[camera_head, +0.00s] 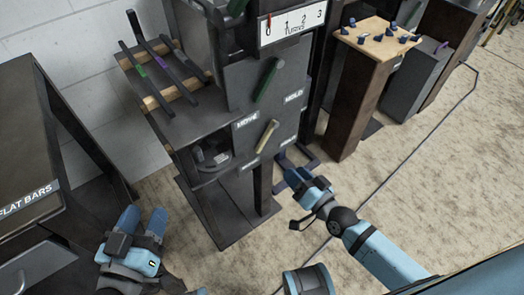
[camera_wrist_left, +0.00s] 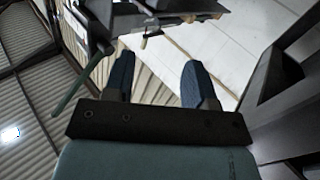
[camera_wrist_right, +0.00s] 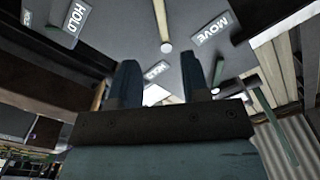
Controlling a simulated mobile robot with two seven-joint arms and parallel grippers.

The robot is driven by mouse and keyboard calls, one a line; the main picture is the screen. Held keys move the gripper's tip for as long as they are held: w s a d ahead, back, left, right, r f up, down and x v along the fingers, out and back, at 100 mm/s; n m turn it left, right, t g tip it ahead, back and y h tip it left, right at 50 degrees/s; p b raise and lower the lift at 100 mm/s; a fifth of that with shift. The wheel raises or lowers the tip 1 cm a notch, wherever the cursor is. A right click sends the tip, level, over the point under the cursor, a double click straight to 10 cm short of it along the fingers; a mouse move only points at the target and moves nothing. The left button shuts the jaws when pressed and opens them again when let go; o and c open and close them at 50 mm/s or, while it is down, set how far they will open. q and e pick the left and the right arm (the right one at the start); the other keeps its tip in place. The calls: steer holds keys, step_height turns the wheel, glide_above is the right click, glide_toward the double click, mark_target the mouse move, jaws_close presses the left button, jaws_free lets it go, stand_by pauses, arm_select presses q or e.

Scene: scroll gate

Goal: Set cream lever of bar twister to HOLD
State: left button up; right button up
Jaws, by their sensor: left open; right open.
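The bar twister (camera_head: 220,125) is a dark grey machine in the middle of the head view. Its cream lever (camera_head: 267,136) is on the front panel, slanting with its upper end to the right. The MOVE label (camera_head: 247,119) is at its upper left and the HOLD label (camera_head: 293,96) at its upper right. In the right wrist view a pale lever (camera_wrist_right: 161,20) shows between HOLD and MOVE. My right gripper (camera_head: 304,176) is open and empty, below and right of the cream lever and apart from it. My left gripper (camera_head: 144,213) is open and empty, low at the left.
A green lever (camera_head: 266,80) is above the cream one, under the turns scale (camera_head: 293,23). Bars lie on a rack (camera_head: 163,96) at the machine's left. A flat bars stand (camera_head: 40,140) is at far left.

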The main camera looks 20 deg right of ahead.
mark_target(265, 142)
steer(key=b+x, duration=0.2)
steer(key=x, duration=1)
steer(key=shift+b, duration=0.3)
arm_select(q)
steer(key=shift+s+d+r+t+h, duration=0.1)
steer(key=shift+d+r+t+h, duration=0.2)
steer(key=shift+r, duration=0.4)
steer(key=shift+d+r+t+h, duration=0.25)
steer(key=shift+r+t+h, duration=0.1)
steer(key=shift+r, duration=0.3)
steer(key=shift+s+d+r+t+h, duration=0.1)
steer(key=shift+d+r+t+h, duration=0.2)
steer(key=shift+r, duration=0.4)
arm_select(e)
steer(key=shift+w+a, duration=0.2)
steer(key=shift+w, duration=0.45)
arm_select(q)
steer(key=shift+a, duration=0.1)
arm_select(e)
jaws_close()
